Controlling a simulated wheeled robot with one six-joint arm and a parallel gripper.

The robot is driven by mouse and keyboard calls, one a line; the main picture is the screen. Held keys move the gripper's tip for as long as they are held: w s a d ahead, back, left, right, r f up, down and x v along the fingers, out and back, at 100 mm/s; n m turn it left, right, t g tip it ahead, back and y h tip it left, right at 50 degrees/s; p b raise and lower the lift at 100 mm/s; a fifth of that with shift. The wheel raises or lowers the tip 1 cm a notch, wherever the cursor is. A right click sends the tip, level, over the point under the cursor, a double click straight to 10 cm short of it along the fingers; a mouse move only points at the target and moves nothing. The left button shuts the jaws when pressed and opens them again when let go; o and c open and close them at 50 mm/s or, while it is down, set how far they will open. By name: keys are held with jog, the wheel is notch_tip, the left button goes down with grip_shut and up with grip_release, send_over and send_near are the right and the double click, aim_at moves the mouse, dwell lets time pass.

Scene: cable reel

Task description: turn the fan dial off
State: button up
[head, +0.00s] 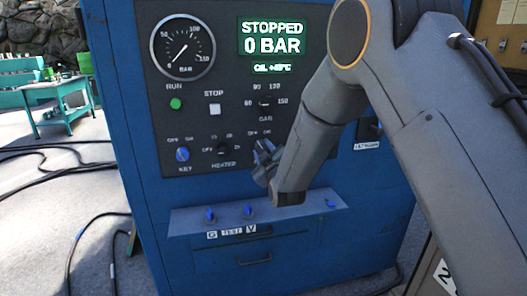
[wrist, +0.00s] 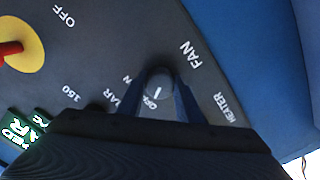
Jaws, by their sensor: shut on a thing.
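The fan dial (wrist: 160,80) shows in the wrist view as a grey knob beside the printed word FAN. My gripper (wrist: 161,92) has its two fingers on either side of the knob and is shut on it. A short white mark shows on the knob, close to the OFF lettering; I cannot tell exactly where it points. In the head view my gripper (head: 264,158) is against the panel below a small OFF/ON label and hides the fan dial.
The panel (head: 190,98) also carries a gauge (head: 182,49), a display (head: 271,37) reading STOPPED 0 BAR, a heater dial (head: 222,149) and a blue key switch (head: 183,154). A shelf (head: 185,225) with small blue levers juts out below. Cables lie on the floor at left.

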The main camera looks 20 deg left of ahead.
jog(key=o, duration=1)
jog(key=shift+o, duration=0.2)
jog(key=b+v, duration=0.1)
jog(key=v, duration=0.6)
jog(key=shift+s+d, duration=0.2)
jog(key=shift+s, duration=0.15)
